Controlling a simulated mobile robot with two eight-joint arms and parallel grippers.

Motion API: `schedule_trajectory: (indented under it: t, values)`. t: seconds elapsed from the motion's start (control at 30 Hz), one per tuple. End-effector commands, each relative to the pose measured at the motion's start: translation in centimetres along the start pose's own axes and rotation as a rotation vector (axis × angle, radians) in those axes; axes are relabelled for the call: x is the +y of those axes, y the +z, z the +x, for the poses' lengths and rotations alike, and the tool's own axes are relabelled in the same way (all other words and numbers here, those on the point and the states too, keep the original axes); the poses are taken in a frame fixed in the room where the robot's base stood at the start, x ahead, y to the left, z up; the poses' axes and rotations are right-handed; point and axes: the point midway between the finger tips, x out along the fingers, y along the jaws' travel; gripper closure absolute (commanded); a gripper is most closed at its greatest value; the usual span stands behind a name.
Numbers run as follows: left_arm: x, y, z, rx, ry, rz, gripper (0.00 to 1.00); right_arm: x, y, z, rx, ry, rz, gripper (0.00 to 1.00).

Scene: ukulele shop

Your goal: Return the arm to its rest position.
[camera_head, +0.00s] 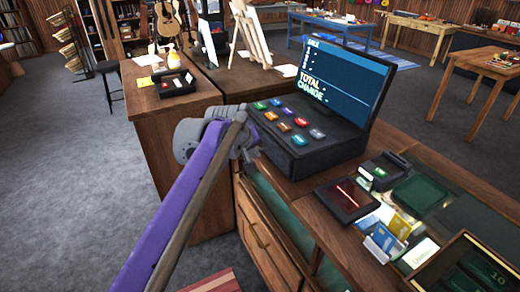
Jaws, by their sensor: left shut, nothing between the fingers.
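My left arm (185,215), purple and brown, reaches up from the bottom of the head view. Its grey left gripper (243,146) is at the arm's far end, just left of the cash register (305,150) and in front of the wooden counter. The gripper is shut and holds nothing. Its fingertips are partly hidden by the arm link, and I cannot tell whether it touches the register. My right gripper is not in view.
The black register has coloured keys and a lit screen (335,78). A black stool (107,75) stands at left. Grey floor (60,190) is clear at left.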

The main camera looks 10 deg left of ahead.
Motion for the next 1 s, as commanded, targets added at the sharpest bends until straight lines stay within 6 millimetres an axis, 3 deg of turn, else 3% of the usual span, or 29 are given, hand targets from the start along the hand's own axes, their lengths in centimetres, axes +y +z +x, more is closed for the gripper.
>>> schedule_trajectory:
  t: [0.17, 0.33, 0.47, 0.6, 0.8, 0.9, 1.0]
  values:
    - [-0.4, 0.4, -0.7, -0.001, -0.004, 0.009, 1.0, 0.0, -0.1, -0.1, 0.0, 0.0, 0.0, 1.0]
    - [-4.0, 3.5, -3.1, -0.008, -0.038, 0.086, 1.0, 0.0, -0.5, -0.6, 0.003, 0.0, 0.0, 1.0]
    - [-8.9, 8.2, -5.6, -0.02, -0.082, 0.189, 1.0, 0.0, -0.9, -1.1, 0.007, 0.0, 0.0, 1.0]
    - [-14.7, 14.4, -7.5, -0.04, -0.129, 0.302, 1.0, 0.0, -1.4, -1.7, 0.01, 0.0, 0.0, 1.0]
    - [-22.1, 23.1, -8.5, -0.074, -0.185, 0.44, 1.0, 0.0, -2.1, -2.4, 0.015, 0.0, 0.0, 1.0]
    - [-24.6, 26.2, -8.5, -0.087, -0.202, 0.486, 1.0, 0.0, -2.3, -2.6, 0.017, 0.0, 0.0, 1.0]
    - [-26.1, 27.9, -8.4, -0.096, -0.213, 0.513, 1.0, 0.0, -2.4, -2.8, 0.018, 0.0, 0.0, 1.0]
